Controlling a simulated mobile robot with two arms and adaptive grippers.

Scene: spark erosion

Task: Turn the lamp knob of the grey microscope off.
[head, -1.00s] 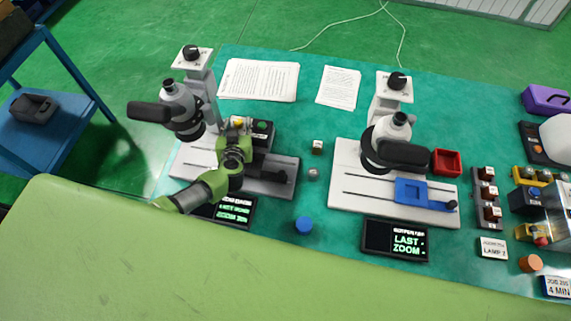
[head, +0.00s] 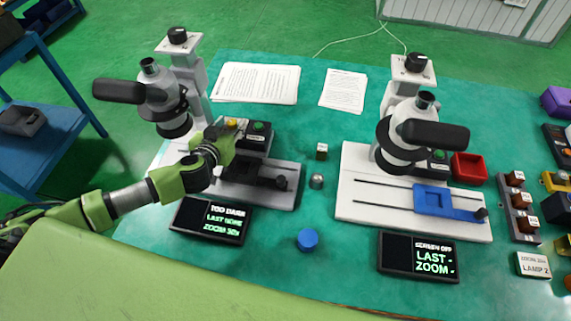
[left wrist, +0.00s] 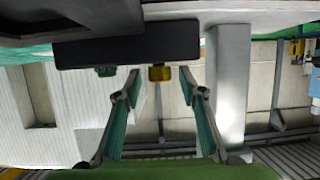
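The grey microscope (head: 163,95) stands at the left with a grey base plate (head: 285,190) and a small black box (head: 255,140). The box carries a yellow knob (head: 231,123) and a green button (head: 259,127). My left gripper (head: 225,132) is close at the knob in the head view and partly hides the box. In the left wrist view the yellow knob (left wrist: 160,73) shows between the two spread fingertips (left wrist: 160,82). The fingers look open, and I see no contact. My right gripper is not in view.
A white-based microscope (head: 410,185) with a blue slide stage stands to the right. Its display (head: 418,258) reads "SCREEN OFF". Papers (head: 257,83) lie behind. The mat near the blue cap is mostly clear.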

